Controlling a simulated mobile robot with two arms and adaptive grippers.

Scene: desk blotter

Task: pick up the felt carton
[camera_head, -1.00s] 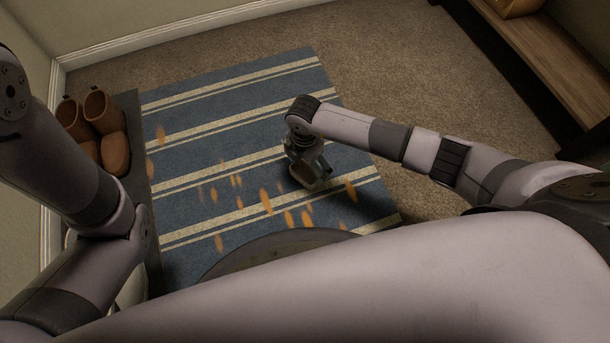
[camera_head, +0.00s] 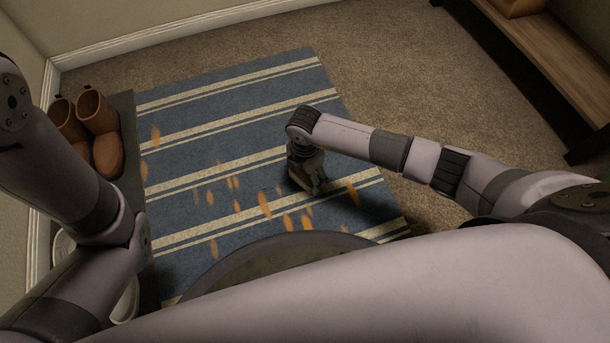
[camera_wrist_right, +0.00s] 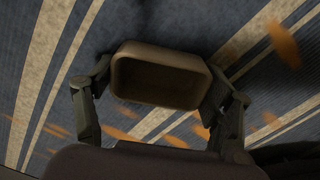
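The felt carton (camera_wrist_right: 160,77) is a small brown open-topped box with rounded corners. In the right wrist view it sits between the two fingers of my right gripper (camera_wrist_right: 160,82), its open side facing the camera. The fingertips meet its left and right ends. In the head view my right gripper (camera_head: 312,186) points down low over the striped rug, and the carton is mostly hidden there by the fingers. My left gripper is not in view; only my left arm shows.
A blue rug (camera_head: 220,120) with cream stripes and orange leaf-like flecks covers the floor. Brown boots (camera_head: 100,130) stand on a dark mat (camera_head: 128,120) at the left. A wooden bench (camera_head: 550,65) stands at the upper right. The carpet between is clear.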

